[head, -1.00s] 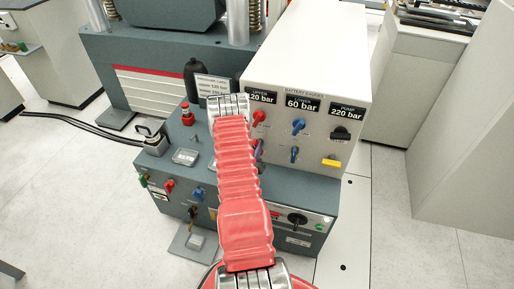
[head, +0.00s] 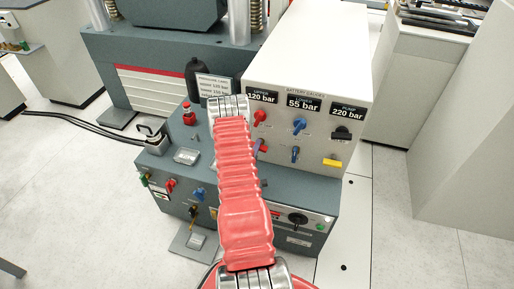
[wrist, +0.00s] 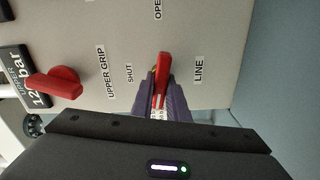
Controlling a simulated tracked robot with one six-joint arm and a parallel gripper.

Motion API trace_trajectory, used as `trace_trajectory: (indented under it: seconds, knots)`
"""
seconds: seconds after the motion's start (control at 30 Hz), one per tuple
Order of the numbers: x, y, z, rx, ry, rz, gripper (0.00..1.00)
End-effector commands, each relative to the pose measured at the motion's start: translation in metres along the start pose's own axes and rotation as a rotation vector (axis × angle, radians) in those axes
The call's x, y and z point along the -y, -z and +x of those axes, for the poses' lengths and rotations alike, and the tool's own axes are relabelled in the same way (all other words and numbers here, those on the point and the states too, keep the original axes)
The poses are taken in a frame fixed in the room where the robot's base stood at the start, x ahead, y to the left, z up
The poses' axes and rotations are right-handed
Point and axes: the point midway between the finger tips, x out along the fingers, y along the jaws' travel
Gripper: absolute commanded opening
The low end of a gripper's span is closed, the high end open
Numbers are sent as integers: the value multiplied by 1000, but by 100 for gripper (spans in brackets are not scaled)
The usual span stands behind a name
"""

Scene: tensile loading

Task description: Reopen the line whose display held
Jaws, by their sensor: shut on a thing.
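The battery gauges panel (head: 305,75) shows an upper display (head: 262,97) at 120 bar, a lower display (head: 304,104) at 55 bar and a pump display (head: 347,111) at 220 bar. My gripper (wrist: 160,100) is shut on the red upper line lever (wrist: 163,65). In the wrist view the lever lies along the picture's vertical, its free end toward the OPEN label; SHUT is to its left. The red upper grip knob (wrist: 55,85) is left of it. In the head view the blue lower line lever (head: 295,154) is right of my gripper; my arm partly hides the panel's left side.
A blue knob (head: 299,125), a black pump knob (head: 342,133) and a yellow handle (head: 331,162) are on the panel. A pressure card (head: 213,86), a black bottle (head: 195,80) and a red button (head: 187,113) stand left of my arm. Floor at right is clear.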

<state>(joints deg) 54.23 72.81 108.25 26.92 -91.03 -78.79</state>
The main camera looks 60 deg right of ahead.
Motion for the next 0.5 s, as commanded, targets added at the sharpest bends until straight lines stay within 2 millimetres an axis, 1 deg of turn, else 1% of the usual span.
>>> trace_trajectory:
  seconds: [0.03, 0.2, 0.5]
  knots:
    - [2, 3, 0, -8, 4, -33, 0]
    - [3, 4, 0, -9, 4, -129, 0]
    - [4, 4, -1, -10, 6, -200, 0]
